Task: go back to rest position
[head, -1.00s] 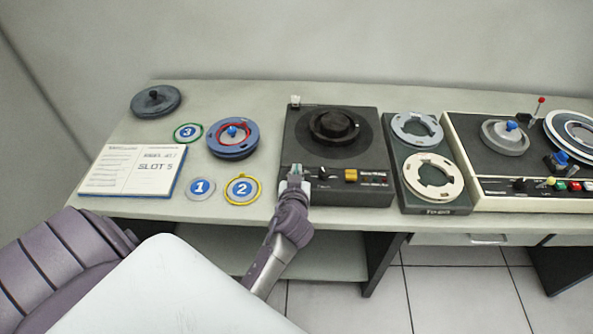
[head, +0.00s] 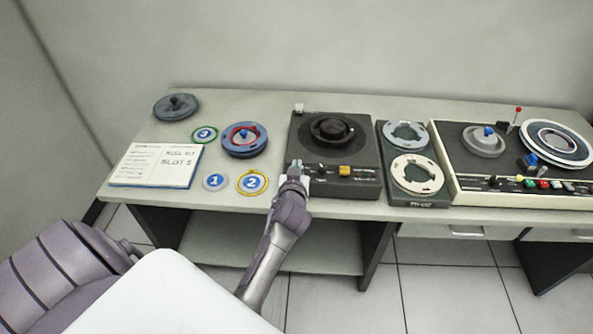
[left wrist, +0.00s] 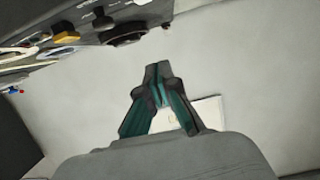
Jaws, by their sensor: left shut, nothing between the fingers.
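My left gripper (head: 294,168) is at the front left edge of the dark deck with the round black hub (head: 332,130). I cannot tell in the head view whether it touches the deck. In the left wrist view the gripper's fingers (left wrist: 158,72) are together with nothing between them. The deck's front panel, with a yellow button (left wrist: 67,38), shows upper left in that view. My right gripper is not in view.
The desk (head: 228,208) holds an open booklet (head: 157,165), numbered discs, a blue reel (head: 245,141), a grey reel (head: 175,107), a rack with two rings (head: 417,173) and a right-hand console (head: 486,173). Floor in front is clear.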

